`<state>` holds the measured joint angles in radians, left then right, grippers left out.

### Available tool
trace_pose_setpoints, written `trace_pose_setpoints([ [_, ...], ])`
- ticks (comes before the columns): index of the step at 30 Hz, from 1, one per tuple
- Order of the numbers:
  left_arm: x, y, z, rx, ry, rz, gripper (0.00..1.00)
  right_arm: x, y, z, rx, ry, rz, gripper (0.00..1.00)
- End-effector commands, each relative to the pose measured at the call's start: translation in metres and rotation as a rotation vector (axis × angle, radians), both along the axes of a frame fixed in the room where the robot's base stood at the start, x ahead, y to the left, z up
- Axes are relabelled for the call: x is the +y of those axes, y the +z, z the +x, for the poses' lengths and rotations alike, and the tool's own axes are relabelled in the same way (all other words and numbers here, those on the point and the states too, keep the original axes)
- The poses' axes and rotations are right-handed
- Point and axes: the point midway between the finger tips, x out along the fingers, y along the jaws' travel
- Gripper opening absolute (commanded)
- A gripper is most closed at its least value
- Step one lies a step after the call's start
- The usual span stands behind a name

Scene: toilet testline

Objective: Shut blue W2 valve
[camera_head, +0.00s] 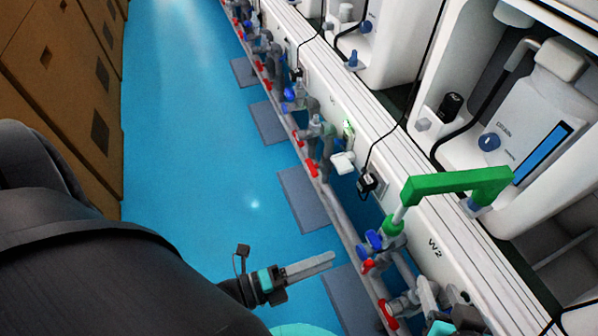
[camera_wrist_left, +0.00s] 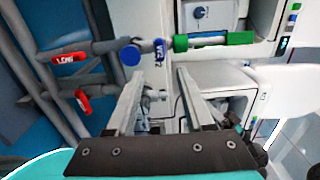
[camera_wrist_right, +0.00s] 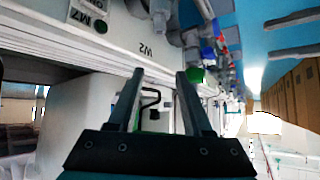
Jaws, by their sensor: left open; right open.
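The blue W2 valve (camera_head: 373,240) sits on grey pipework in front of the white panel, left of the "W2" label (camera_head: 435,247). In the left wrist view the blue valve (camera_wrist_left: 131,55) is just beyond the left fingertip; it appears apart from the finger. My left gripper (camera_head: 328,260) is open and empty, left of the valve above the floor; its jaws (camera_wrist_left: 160,76) point towards the panel. My right gripper (camera_head: 445,293) is partly visible at the bottom right. Its open, empty jaws (camera_wrist_right: 160,76) show in the right wrist view, with the W2 label (camera_wrist_right: 146,50) beyond.
A green hose connector (camera_head: 455,183) spans from the pipework to the white machine. Red handles (camera_wrist_left: 68,58) sit on pipes close to the valve. A black cable (camera_head: 366,182) hangs down the panel. The blue floor (camera_head: 200,170) is clear; brown boxes (camera_head: 60,80) stand left.

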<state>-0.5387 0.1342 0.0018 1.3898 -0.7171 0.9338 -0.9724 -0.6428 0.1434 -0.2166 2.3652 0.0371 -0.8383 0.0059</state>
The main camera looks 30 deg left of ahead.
Motion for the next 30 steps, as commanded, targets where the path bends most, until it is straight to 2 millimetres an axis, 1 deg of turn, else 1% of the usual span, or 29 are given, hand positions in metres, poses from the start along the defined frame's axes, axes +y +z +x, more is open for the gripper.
trace_pose_setpoints([
  [1, 0.005, 0.000, -0.008, 0.005, 0.001, 0.002, 0.53, -0.003, 0.002, -0.001, 0.020, -0.004, -0.011, 0.50],
  [6, 0.018, 0.000, -0.025, 0.005, 0.001, 0.002, 0.53, -0.012, 0.001, -0.007, 0.085, -0.014, -0.044, 0.50],
  [10, 0.024, 0.000, -0.033, 0.001, 0.001, 0.001, 0.53, -0.016, 0.000, -0.010, 0.114, -0.018, -0.057, 0.50],
  [15, 0.026, 0.000, -0.036, 0.001, 0.000, 0.001, 0.53, -0.017, 0.000, -0.011, 0.125, -0.020, -0.062, 0.50],
  [30, 0.026, 0.000, -0.035, 0.001, 0.001, 0.001, 0.53, -0.017, -0.001, -0.011, 0.124, -0.018, -0.060, 0.50],
])
